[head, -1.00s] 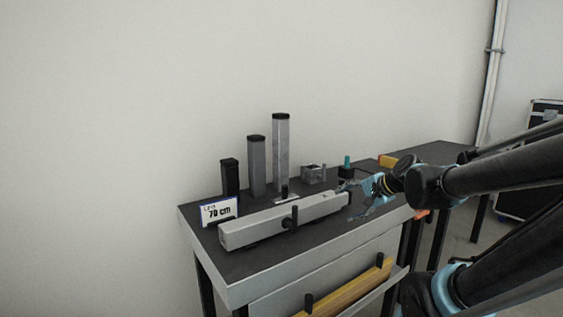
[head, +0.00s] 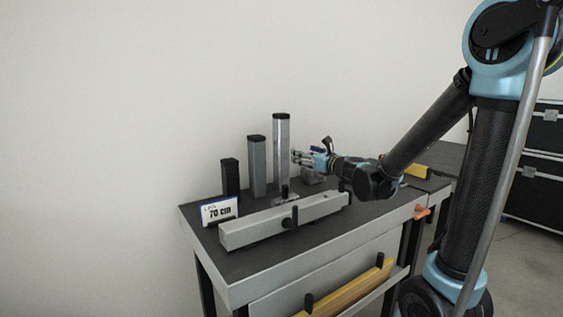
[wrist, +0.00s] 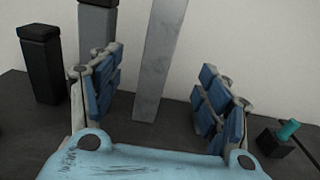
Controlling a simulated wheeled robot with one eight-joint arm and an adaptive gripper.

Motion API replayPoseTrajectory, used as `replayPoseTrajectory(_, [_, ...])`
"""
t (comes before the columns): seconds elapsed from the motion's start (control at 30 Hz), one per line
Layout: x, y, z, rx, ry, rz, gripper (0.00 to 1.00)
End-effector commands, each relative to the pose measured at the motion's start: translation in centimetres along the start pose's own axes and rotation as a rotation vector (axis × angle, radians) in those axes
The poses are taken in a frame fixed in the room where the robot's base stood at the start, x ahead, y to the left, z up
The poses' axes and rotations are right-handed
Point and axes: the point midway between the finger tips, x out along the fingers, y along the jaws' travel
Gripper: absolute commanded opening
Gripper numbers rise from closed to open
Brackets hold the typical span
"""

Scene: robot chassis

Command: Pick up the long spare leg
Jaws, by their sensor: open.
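The long spare leg (head: 282,150) is the tallest of three upright posts on the dark bench top. It is light grey with a black top cap. My gripper (head: 298,158) is open just to its right in the head view. In the wrist view the long leg (wrist: 160,62) stands upright between the two blue-padded fingers of my gripper (wrist: 162,80), beyond them, with its top out of frame. No contact shows. The middle-height grey leg (head: 256,165) and the short black leg (head: 230,177) stand to its left.
A grey beam (head: 262,226) with black pegs lies along the bench front. A 70 cm sign (head: 219,211) stands at the left end. In the wrist view a black block with a teal knob (wrist: 289,129) sits at right. The wall (head: 120,110) is behind.

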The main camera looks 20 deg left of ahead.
Motion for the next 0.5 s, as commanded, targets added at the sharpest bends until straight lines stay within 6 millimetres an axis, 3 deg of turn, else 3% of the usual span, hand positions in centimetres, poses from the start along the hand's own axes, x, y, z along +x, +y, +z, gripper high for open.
replayPoseTrajectory(0.5, [7.5, 0.1, 0.0, -0.004, 0.001, 0.003, 0.70])
